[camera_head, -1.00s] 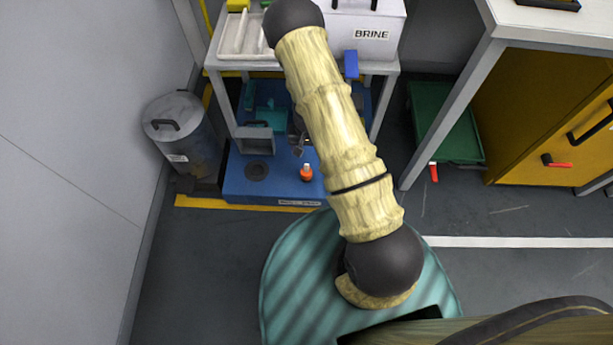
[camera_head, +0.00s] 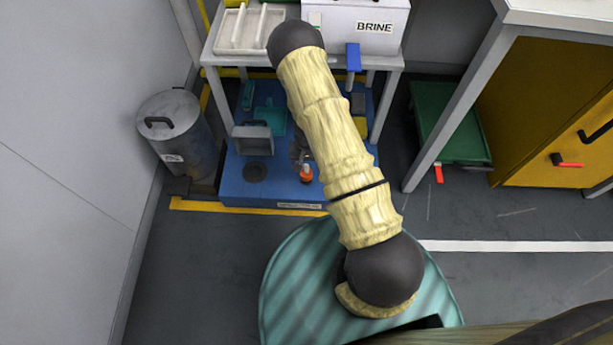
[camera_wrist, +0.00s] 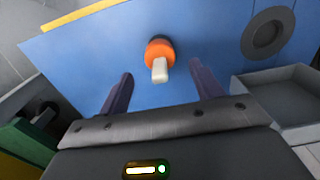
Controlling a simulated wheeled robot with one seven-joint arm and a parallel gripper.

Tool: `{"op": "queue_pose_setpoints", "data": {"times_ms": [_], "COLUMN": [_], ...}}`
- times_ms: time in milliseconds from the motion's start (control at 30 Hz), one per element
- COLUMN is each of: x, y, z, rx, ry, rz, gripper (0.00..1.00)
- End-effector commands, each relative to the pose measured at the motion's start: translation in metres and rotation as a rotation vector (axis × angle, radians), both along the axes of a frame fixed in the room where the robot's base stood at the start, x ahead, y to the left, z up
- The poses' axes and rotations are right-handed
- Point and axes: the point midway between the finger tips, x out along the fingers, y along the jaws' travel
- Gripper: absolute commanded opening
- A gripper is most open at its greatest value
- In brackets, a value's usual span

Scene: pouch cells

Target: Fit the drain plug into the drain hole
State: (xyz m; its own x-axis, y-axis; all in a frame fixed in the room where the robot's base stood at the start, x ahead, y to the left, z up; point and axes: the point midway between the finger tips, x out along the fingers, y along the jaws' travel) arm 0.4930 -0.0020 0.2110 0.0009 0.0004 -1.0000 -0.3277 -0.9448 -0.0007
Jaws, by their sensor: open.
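The drain plug (camera_head: 306,174), orange with a pale stem, stands on the blue platform (camera_head: 290,190) under the bench. In the wrist view the plug (camera_wrist: 159,52) lies just beyond and between my fingertips, apart from both. The drain hole (camera_head: 255,172) is a dark round ring in the platform, left of the plug; in the wrist view the drain hole (camera_wrist: 267,33) shows at the upper right. My gripper (camera_wrist: 160,82) is open and empty, its two dark fingers spread. In the head view my arm hides most of it.
A grey open box (camera_head: 253,140) sits beside the drain hole. A metal bin (camera_head: 176,130) stands to the left. The bench above holds a BRINE box (camera_head: 350,28) and a white tray (camera_head: 250,30). A bench leg (camera_head: 388,105) stands to the right.

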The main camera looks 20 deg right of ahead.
Motion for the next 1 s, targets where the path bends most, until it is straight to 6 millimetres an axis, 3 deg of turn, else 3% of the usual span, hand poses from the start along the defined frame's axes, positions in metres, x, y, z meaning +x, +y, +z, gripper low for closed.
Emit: {"op": "queue_pose_setpoints", "data": {"times_ms": [367,967,1000], "x": [-0.003,-0.003,-0.003], "y": [0.001,0.002,0.002], "z": [-0.047,-0.047,-0.047], "rx": [-0.001,0.0,0.0], "ry": [0.0,0.0,0.0], "rz": [0.002,0.001,0.001], "gripper": [0.65,0.65,0.58]}}
